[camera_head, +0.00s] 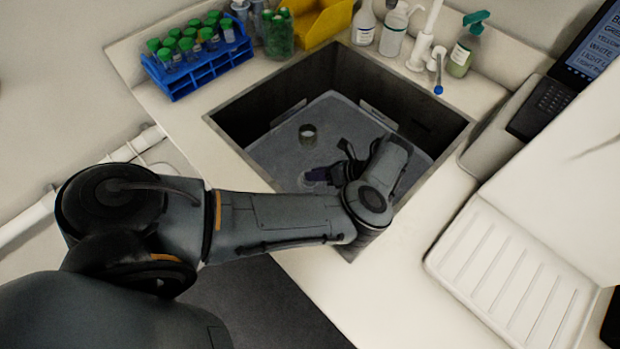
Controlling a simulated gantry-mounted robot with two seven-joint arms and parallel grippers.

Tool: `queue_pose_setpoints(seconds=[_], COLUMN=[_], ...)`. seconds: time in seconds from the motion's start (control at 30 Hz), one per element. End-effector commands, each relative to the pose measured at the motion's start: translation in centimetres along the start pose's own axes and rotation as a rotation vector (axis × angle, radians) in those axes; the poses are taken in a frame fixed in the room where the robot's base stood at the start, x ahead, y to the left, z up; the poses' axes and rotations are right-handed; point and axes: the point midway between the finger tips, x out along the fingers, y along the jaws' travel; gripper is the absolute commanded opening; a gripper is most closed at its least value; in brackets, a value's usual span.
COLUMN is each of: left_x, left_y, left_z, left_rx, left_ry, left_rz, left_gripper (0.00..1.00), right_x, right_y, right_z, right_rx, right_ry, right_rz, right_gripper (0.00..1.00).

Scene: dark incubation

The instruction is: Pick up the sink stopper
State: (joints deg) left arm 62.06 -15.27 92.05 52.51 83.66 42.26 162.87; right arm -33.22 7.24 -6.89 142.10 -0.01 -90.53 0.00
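A small round grey-green piece (307,134) with a paler rim stands on the sink floor, left of centre; it may be the sink stopper, but I cannot be sure. A pale ring, perhaps the drain (304,181), lies nearer to me. My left gripper (331,161) reaches down into the sink, to the right of and nearer than the round piece, and apart from it. Its dark fingers look spread, with a purplish patch at the lower one, beside the pale ring. I see nothing clearly held. My wrist hides part of the sink floor. My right gripper is out of view.
The sink (262,100) has steep dark walls around my arm. The faucet (425,50) and bottles stand behind it. A blue rack (205,73) of green-capped tubes and a yellow bin (322,22) stand back left. A white ribbed tray (505,275) lies right.

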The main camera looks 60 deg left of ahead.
Motion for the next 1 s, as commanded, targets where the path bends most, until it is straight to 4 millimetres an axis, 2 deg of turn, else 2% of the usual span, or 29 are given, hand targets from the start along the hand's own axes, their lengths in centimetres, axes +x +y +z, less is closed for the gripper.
queue_pose_setpoints(seconds=[0.03, 0.17, 0.73, 1.0], left_x=[0.0, 0.0, -0.1, -1.2], left_y=[0.0, 0.0, 0.1, 1.2], left_z=[0.0, 0.0, 0.1, 1.5], left_rx=[0.0, 0.0, 0.001, -0.001], left_ry=[0.0, 0.0, 0.002, 0.001], left_rz=[0.0, 0.0, -0.001, 0.0], left_gripper=[0.19, 0.0, 0.0, 0.0], right_x=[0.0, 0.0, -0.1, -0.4], right_y=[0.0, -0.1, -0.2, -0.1], right_z=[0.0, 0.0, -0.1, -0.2], right_rx=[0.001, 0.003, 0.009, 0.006], right_ry=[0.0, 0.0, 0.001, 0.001], right_rz=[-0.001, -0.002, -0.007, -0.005], right_gripper=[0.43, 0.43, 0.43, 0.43])
